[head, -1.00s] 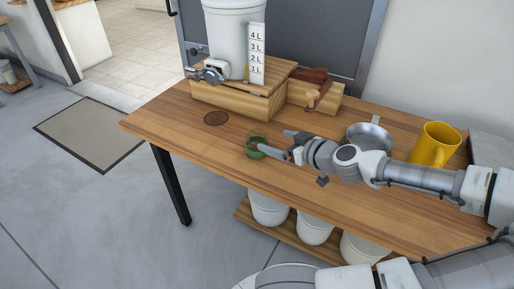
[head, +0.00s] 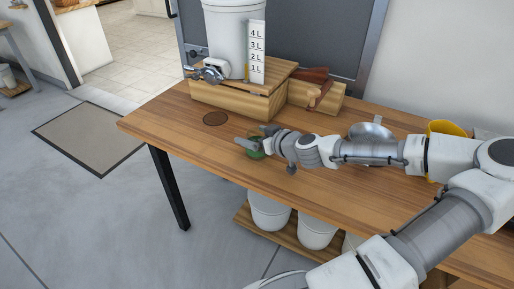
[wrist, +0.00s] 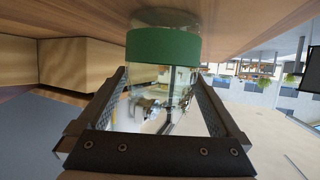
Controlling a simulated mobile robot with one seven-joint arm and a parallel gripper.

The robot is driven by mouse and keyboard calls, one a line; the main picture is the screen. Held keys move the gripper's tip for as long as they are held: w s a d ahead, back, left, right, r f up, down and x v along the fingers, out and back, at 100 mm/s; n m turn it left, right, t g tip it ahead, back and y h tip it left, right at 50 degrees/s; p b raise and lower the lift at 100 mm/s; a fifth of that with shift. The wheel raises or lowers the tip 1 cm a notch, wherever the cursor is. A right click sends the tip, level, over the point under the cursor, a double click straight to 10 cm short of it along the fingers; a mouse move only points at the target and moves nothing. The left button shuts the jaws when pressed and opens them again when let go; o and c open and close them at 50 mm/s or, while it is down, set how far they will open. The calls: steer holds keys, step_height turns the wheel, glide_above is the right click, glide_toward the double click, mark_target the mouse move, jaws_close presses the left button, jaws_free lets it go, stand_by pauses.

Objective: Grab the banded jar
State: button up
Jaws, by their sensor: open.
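The banded jar (head: 257,155) stands on the wooden table near its front edge, partly hidden by my gripper in the head view. In the wrist view it is clear glass with a wide green band (wrist: 163,47). My gripper (head: 257,138) is at the jar. In the wrist view my gripper (wrist: 162,76) is open, with one dark finger on each side of the glass. I cannot tell whether either finger touches it.
A wooden box (head: 238,99) bears a white bucket (head: 226,38) with a tap at the back. A dark round spot (head: 215,118) lies left of the jar. A metal bowl (head: 371,130) and a yellow mug (head: 447,127) stand to the right, partly behind my arm.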

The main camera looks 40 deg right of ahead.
steer(key=shift+x, duration=0.8)
steer(key=c, duration=1.3)
steer(key=shift+s, duration=0.1)
steer(key=shift+c, duration=0.2)
